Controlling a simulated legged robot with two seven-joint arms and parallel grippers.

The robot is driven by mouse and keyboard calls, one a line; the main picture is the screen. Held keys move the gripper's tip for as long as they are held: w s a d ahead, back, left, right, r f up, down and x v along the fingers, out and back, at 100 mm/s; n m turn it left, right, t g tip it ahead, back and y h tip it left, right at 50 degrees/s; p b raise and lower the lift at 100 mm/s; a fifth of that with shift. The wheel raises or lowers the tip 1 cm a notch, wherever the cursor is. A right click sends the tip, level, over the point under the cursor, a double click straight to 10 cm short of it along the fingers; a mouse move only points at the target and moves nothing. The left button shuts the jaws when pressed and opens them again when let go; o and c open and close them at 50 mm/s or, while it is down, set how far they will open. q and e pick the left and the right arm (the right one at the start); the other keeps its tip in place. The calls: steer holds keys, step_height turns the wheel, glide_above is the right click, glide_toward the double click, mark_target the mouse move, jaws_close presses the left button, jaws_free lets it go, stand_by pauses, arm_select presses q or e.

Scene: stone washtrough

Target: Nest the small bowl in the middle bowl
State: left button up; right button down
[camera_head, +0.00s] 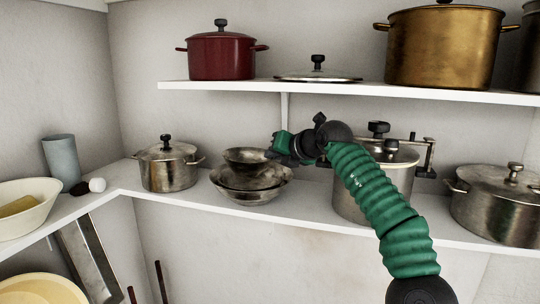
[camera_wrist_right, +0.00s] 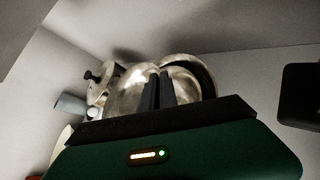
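The small bowl (camera_head: 245,157), dark worn metal, shows at the top of a group of bowls on the lower shelf in the head view. Its lower part overlaps the middle bowl (camera_head: 262,180), and whether it rests there I cannot tell. A wider bowl (camera_head: 250,197) is beneath. My right gripper (camera_head: 272,151) is at the right side of the small bowl's rim. In the right wrist view its two dark fingers (camera_wrist_right: 158,92) stand close together in front of shiny bowl metal (camera_wrist_right: 130,97); whether they pinch the rim is unclear. My left gripper is out of view.
A lidded steel pot (camera_head: 168,170) stands left of the bowls. A large pot (camera_head: 370,200) is behind my right arm, and another pot (camera_head: 497,205) is farther right. The upper shelf (camera_head: 350,89) hangs above. A cream basin (camera_head: 22,218) is at far left.

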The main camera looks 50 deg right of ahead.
mark_target(272, 178)
steer(key=shift+d+f, duration=0.2)
steer(key=shift+d, duration=0.25)
steer(key=shift+d+f+b, duration=0.3)
steer(key=shift+f, duration=0.25)
steer(key=shift+a+f+b, duration=0.35)
steer(key=shift+a+b, duration=0.05)
steer(key=shift+b, duration=0.2)
steer(key=shift+d+f, duration=0.35)
steer(key=shift+f, duration=0.05)
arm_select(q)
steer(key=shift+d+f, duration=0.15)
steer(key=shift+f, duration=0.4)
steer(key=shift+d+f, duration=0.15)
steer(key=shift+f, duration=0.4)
arm_select(e)
steer(key=shift+d, duration=0.1)
steer(key=c, duration=1.6)
jaws_free()
